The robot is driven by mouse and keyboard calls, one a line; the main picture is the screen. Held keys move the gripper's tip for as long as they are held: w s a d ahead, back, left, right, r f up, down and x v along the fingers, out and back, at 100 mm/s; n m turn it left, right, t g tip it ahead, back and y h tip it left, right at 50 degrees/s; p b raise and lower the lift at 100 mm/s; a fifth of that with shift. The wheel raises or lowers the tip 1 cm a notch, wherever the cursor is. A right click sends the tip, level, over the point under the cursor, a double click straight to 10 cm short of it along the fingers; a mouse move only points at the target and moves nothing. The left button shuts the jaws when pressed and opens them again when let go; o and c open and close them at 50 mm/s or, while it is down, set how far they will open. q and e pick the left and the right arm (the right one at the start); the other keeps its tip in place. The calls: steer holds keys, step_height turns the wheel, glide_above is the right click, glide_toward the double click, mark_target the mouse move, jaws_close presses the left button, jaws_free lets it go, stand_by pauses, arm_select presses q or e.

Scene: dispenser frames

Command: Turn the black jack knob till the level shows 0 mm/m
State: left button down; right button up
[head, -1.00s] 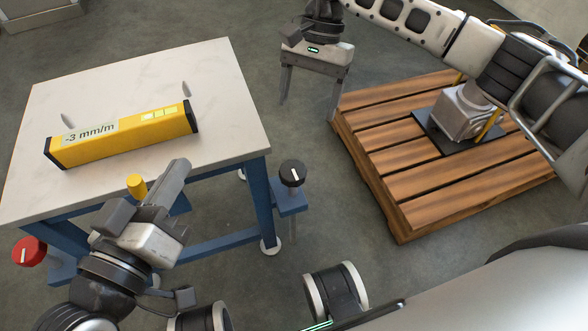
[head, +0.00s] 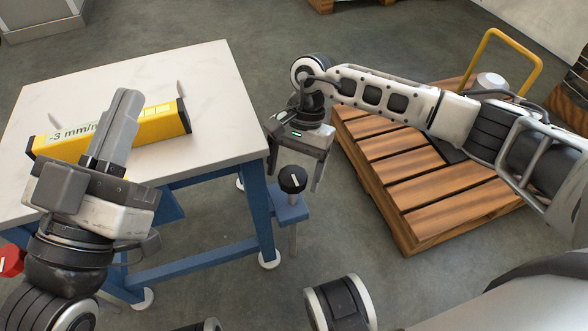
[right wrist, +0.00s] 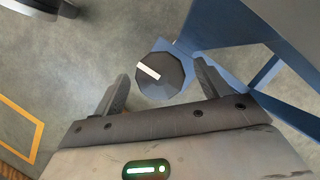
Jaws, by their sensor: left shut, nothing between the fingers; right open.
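The black jack knob (head: 293,179) with a white pointer line sits on a blue bracket at the table's right front leg. My right gripper (head: 295,178) is open, its fingers on either side of the knob in the picture; contact is not visible. In the right wrist view the knob (right wrist: 160,77) appears between the open fingers, with a gap on each side. The yellow level (head: 160,124) lies on the white table (head: 205,75). Its display (head: 68,133) reads about -3 mm/m, partly covered by my left gripper (head: 125,95), which is shut and empty in front of it.
A red knob (head: 10,260) shows at the left edge. A blue table leg (head: 259,215) stands close beside the black knob. A wooden pallet (head: 420,215) lies to the right under my right arm. A yellow handle (head: 505,45) rises behind it.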

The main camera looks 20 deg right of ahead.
steer(key=c, duration=1)
steer(key=shift+o, duration=0.2)
